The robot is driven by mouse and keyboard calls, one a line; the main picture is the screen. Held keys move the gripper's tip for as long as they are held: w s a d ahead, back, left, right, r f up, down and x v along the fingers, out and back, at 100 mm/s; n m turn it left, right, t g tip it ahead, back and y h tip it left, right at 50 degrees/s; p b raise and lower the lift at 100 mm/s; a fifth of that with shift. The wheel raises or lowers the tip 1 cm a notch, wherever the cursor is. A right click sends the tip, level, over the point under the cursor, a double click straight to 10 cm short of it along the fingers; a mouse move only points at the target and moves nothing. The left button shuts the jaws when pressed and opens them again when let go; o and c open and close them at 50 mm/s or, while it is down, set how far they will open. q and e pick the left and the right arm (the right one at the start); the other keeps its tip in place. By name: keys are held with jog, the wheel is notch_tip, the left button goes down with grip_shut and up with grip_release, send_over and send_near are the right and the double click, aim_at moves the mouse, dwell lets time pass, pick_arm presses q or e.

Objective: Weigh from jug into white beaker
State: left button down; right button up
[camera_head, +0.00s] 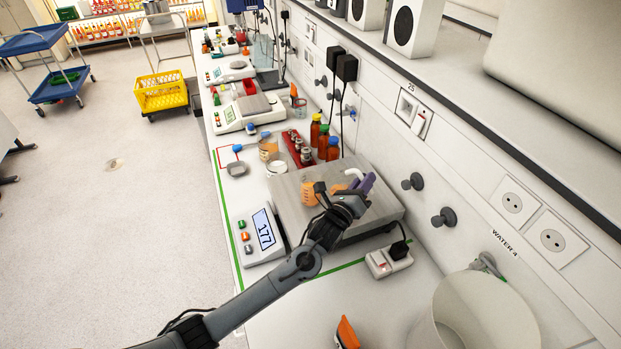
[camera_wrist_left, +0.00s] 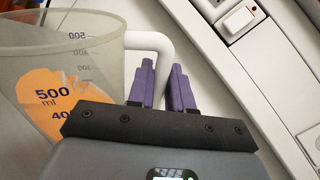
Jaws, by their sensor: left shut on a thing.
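My left gripper (camera_head: 362,185) reaches over the weighing scale's steel platform (camera_head: 292,205). Its purple fingers (camera_wrist_left: 163,88) are shut on the white handle of a clear jug (camera_wrist_left: 105,55), with the orange "500 ml" mark facing the wrist camera. The jug (camera_head: 309,193) is partly hidden behind my wrist in the head view; I cannot tell whether it touches the platform. The scale display (camera_head: 264,229) reads 177. A small whitish beaker (camera_head: 277,168) stands on the bench just beyond the scale. I cannot clearly see its contents. My right gripper is not in view.
Orange bottles (camera_head: 322,141) and a red rack (camera_head: 297,148) stand behind the scale. A power socket block (camera_head: 389,261) lies to its right. A large white bin (camera_head: 472,316) and an orange-topped item (camera_head: 347,333) are in front. The wall runs along the right.

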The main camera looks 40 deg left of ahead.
pick_arm(q)
jog(key=shift+w+d+f+m+g+p, duration=0.75)
jog(key=shift+d+f+m+p, duration=1)
jog(key=shift+d+f+m, duration=2)
notch_tip(320, 180, up, 6)
jog(key=a+m+p, duration=0.1)
jog(key=p, duration=0.4)
jog(key=shift+r+h, duration=0.15)
jog(key=shift+h, duration=0.15)
